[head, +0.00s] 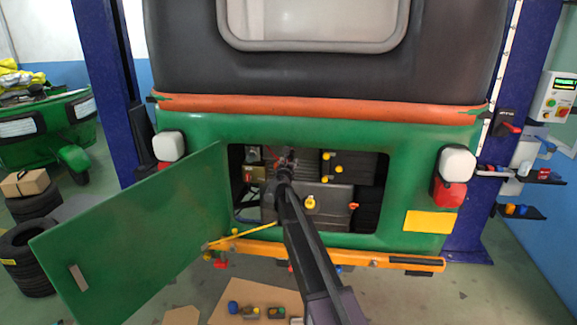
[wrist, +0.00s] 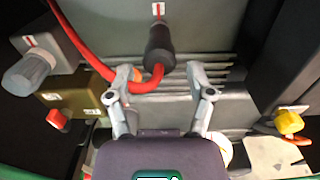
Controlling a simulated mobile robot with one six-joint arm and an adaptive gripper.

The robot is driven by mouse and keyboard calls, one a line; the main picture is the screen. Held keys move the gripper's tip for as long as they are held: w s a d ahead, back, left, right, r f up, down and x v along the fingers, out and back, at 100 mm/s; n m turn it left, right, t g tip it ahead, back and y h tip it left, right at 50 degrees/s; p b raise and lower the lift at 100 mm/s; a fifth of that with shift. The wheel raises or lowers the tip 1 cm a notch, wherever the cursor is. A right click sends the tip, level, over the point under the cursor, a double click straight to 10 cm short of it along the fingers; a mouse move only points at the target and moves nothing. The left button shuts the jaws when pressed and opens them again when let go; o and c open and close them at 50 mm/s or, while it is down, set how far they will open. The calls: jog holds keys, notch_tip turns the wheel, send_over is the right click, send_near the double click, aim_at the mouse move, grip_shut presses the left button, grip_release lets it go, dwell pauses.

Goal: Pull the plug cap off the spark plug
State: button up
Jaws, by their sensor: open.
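The plug cap (wrist: 159,45) is a black boot on the grey engine block in the wrist view. A red cable (wrist: 92,60) runs from its lower end and curves off to the upper left. The spark plug is hidden under the cap. My gripper (wrist: 158,73) is open, with one fingertip on each side of the cable bend just below the cap. I cannot tell whether the fingers touch anything. In the head view, my gripper (head: 287,160) is inside the engine bay (head: 330,195) and hides the cap.
The green rear hatch (head: 135,235) hangs open at the left, with a yellow rod (head: 245,234) at its hinge side. Green body panels frame the bay opening. A grey knob (wrist: 27,72), a red knob (wrist: 58,119) and a yellow knob (wrist: 289,122) flank my gripper.

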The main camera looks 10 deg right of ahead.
jog(key=shift+w+d, duration=0.2)
jog(key=shift+w, duration=0.4)
jog(key=c, duration=0.9)
